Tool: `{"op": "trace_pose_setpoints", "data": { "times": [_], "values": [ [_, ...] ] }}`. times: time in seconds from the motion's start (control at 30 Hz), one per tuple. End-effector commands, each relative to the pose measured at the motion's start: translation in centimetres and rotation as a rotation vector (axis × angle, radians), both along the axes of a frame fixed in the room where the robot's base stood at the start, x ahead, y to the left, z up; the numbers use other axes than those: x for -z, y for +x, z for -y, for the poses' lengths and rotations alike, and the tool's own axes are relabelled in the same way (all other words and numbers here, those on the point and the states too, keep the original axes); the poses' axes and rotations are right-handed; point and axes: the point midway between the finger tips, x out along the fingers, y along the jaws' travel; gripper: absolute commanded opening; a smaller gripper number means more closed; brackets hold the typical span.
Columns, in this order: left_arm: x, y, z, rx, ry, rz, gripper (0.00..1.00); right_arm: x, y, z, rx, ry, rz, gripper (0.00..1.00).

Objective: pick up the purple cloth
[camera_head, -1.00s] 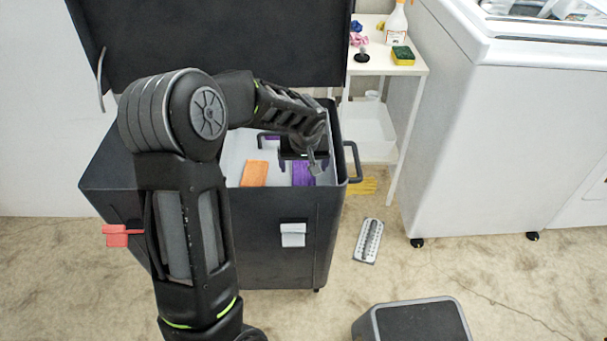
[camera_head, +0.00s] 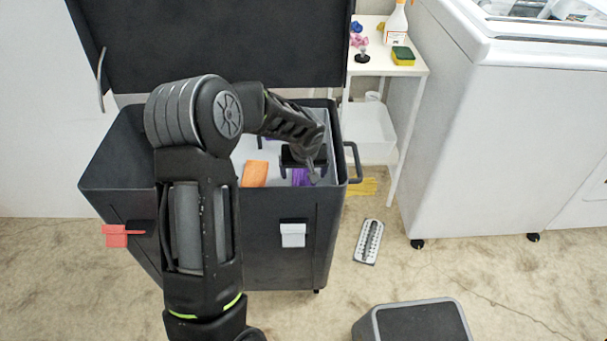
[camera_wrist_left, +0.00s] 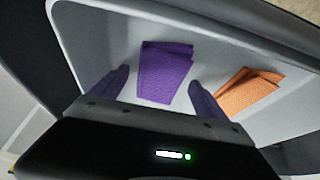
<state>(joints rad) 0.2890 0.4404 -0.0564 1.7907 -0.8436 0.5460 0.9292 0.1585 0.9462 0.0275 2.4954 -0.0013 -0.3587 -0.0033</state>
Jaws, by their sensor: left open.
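The purple cloth (camera_head: 301,177) lies folded on the pale floor inside the dark open box (camera_head: 265,237). My left gripper (camera_head: 303,171) reaches down into the box over the cloth and partly hides it in the head view. In the left wrist view the purple cloth (camera_wrist_left: 165,71) lies flat beyond the fingertips, roughly between the lines of the two fingers. My left gripper (camera_wrist_left: 156,84) is open with nothing between its fingers there. My right gripper is not in view.
An orange cloth (camera_head: 255,173) lies in the box beside the purple one. The box's raised lid (camera_head: 210,45) stands behind. A white shelf (camera_head: 380,67) with a sponge and bottle stands right of it. A white machine (camera_head: 500,140) stands farther right.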

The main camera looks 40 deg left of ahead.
Motion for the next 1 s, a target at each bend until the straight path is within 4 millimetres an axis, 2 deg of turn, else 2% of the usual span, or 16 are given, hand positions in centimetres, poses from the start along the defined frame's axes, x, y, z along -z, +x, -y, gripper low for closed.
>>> {"op": "trace_pose_setpoints", "data": {
  "times": [0.3,1.0],
  "values": [
    [-0.02,-0.01,0.02,0.0,0.0,0.0,0.85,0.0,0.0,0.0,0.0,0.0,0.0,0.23],
    [-0.02,-0.01,0.02,0.0,0.0,0.0,0.28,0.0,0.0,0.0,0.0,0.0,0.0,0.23]
  ]
}}
